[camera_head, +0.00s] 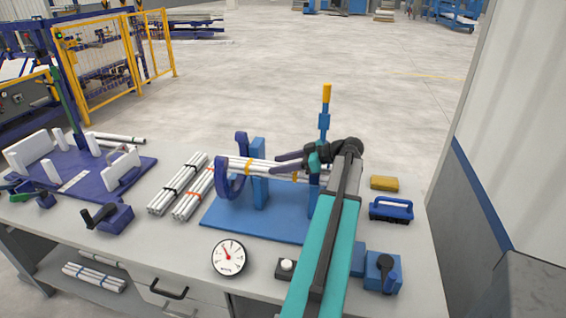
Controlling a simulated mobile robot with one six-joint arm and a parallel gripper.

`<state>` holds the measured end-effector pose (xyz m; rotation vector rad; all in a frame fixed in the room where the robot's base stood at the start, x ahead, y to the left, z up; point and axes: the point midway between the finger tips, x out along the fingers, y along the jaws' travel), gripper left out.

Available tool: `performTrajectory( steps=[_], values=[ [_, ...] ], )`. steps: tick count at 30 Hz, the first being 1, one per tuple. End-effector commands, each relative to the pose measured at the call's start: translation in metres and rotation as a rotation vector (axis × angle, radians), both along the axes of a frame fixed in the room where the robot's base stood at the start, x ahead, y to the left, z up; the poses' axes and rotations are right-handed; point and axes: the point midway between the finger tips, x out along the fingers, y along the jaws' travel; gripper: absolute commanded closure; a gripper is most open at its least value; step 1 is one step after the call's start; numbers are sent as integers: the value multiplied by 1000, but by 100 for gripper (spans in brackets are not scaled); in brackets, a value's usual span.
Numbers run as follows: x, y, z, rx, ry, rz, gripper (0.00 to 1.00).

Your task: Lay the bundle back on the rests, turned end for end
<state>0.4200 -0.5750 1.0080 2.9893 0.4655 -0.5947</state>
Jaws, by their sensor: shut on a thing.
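A bundle of white pipes (262,167) with yellow-orange bands lies level, left to right, at the blue stand. My gripper (290,164) reaches it from the right and is shut on the bundle near its middle or right part. The blue stand has a base plate (232,220), a left upright (259,188) with dark blue curved hooks (222,178) beside it, and a right upright (323,130) with a yellow top. The bundle's right part is partly hidden by my gripper and arm. I cannot tell whether the bundle touches the uprights.
Two pipe bundles, one black-banded (178,184) and one orange-banded (196,190), lie left of the stand. A round gauge (228,258) is in front. A yellow sponge (384,183) and blue brush (391,210) lie right. A blue fixture plate (80,180) with white blocks is far left.

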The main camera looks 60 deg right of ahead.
Motion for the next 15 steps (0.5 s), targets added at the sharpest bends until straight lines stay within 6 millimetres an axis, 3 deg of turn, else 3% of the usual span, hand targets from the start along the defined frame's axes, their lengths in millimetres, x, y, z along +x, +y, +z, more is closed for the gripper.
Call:
performTrajectory(
  steps=[13, 14, 15],
  values=[
    [0, 0, -3, -1, -1, -1, 85],
    [-1, 0, -3, 0, 0, -1, 47],
    [-1, 0, -3, 0, 0, -1, 40]
  ],
)
